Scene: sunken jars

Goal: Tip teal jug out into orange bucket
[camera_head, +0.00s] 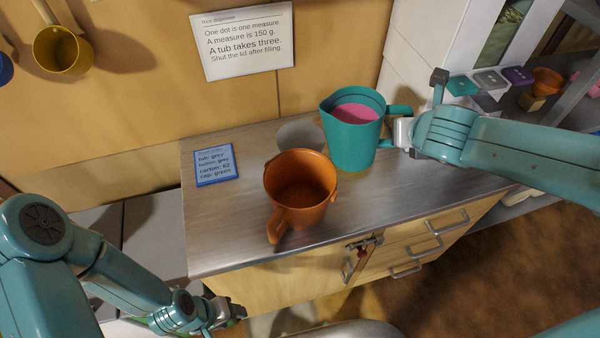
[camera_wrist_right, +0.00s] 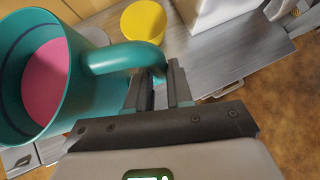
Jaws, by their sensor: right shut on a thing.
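The teal jug (camera_head: 352,143) is upright or nearly so above the worktop, behind and right of the bucket, with pink contents inside. My right gripper (camera_head: 401,131) is shut on the jug's handle at its right side. In the right wrist view the jug (camera_wrist_right: 84,100) and its pink contents show at the left, with the handle between the fingers (camera_wrist_right: 158,88). The orange bucket (camera_head: 300,186) stands upright on the worktop, its inside showing bare orange. My left gripper (camera_head: 228,311) is low at the front left, away from both; its jaws are unclear.
A blue card (camera_head: 214,164) lies on the worktop (camera_head: 235,235) at the left. A printed sign (camera_head: 243,40) hangs on the wall. A yellow round thing (camera_wrist_right: 143,20) shows in the right wrist view. Drawers with handles (camera_head: 440,230) are below the front edge.

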